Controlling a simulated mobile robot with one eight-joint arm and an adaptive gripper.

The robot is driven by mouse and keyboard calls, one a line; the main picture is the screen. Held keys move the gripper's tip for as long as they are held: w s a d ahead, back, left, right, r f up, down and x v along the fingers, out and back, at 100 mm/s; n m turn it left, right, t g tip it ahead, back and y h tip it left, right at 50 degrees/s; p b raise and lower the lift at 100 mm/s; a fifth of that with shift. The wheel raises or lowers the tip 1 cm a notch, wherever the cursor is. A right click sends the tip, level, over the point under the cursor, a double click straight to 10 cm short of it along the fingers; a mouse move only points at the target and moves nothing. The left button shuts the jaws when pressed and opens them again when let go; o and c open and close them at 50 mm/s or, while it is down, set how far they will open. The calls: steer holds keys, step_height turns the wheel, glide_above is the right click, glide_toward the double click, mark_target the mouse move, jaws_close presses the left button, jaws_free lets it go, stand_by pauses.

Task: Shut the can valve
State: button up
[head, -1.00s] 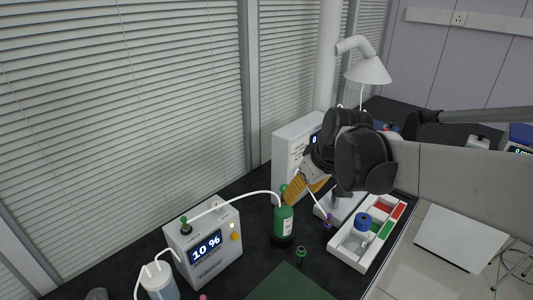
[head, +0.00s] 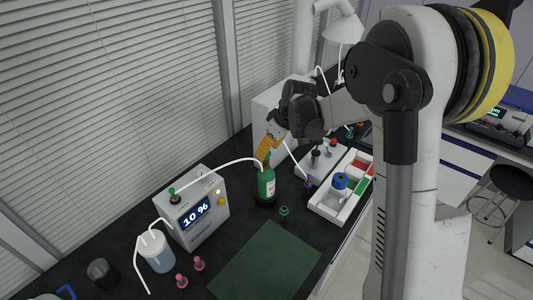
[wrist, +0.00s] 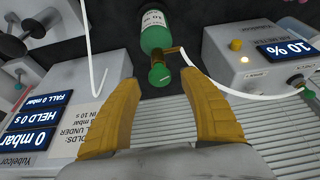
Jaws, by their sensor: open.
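The green can (head: 266,188) stands upright on the dark bench, with a white label and a white hose leading left from its top. In the wrist view the can (wrist: 157,38) carries a brass valve fitting (wrist: 172,50) with a round green knob (wrist: 159,76). My gripper (head: 263,150) is at the top of the can and hides part of the valve in the head view. In the wrist view my gripper (wrist: 160,80) is open, its yellow fingers on either side of the green knob with gaps on both sides.
A white box reading 10 % (head: 197,217) stands left of the can, joined to the hose. A larger white box (head: 268,112) is behind my gripper. A white tray (head: 325,208) with a blue spool is on the right. A green mat (head: 265,262) lies in front.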

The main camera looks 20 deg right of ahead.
steer(key=shift+x, duration=0.8)
jaws_close()
